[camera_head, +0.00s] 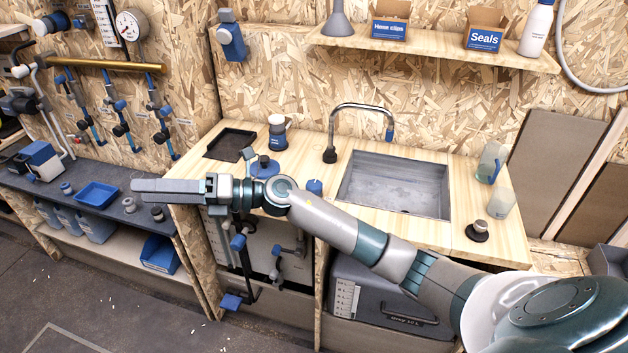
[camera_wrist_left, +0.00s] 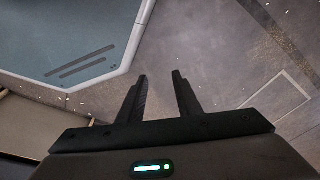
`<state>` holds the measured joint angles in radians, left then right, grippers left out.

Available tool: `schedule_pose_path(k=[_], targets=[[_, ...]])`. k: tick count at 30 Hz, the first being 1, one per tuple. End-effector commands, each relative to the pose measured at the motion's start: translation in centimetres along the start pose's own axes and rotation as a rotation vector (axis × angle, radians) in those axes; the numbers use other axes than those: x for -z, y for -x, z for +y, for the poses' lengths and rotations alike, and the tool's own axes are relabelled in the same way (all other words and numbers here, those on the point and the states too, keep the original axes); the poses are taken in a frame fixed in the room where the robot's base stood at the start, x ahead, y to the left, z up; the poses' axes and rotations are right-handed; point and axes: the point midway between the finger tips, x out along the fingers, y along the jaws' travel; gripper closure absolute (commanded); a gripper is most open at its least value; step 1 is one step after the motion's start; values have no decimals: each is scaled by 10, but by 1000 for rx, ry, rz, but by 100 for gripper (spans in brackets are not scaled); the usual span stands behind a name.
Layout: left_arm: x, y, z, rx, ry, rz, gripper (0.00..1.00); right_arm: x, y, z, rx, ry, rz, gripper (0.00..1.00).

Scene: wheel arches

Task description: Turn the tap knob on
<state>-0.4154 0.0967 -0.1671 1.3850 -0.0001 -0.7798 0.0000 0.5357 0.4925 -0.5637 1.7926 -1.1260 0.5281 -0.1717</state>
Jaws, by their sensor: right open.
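The tap (camera_head: 362,107) has a curved metal spout over the sink (camera_head: 430,170), with a blue piece at its tip and a dark base (camera_head: 330,154) on the wooden counter. Which part is the tap knob I cannot tell; a small blue cap (camera_head: 315,186) shows at the counter's front, partly hidden by my right arm. My right gripper (camera_head: 136,187) is open and empty, left of the sink and apart from the tap, its fingers pointing left. My left gripper (camera_wrist_left: 161,76) is open and empty above the grey floor, and does not show in the head view.
A shelf (camera_head: 430,45) hangs above. Valves and pipes (camera_head: 122,122) line the left wall. A low bench (camera_head: 120,215) holds blue bins.

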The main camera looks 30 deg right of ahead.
Motion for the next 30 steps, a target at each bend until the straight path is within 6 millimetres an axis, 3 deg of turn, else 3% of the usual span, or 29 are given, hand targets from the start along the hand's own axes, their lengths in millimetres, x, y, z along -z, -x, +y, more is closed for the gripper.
schedule_pose_path(k=[4, 8, 11, 16, 20, 24, 27, 30], targets=[[-28, -27, 2, -2, -4, -20, 69, 2, 6, -24, 110, 208, 274, 45], [-53, -47, 3, -3, -7, -32, 69, -6, 32, -54, 242, 351, 509, 45], [-73, -60, 3, -4, -9, -43, 69, -24, 64, -76, 368, 435, 682, 45], [-110, -78, 4, -5, -13, -61, 69, -74, 142, -100, 621, 511, 952, 45], [-137, -88, 4, -6, -16, -73, 69, -122, 213, -97, 832, 503, 1127, 45], [-161, -94, 4, -7, -20, -84, 69, -163, 278, -78, 1022, 445, 1256, 45], [-171, -97, 4, -7, -21, -87, 69, -181, 308, -63, 1107, 402, 1310, 45], [-177, -97, 4, -7, -22, -89, 69, -189, 325, -54, 1154, 372, 1338, 45]])
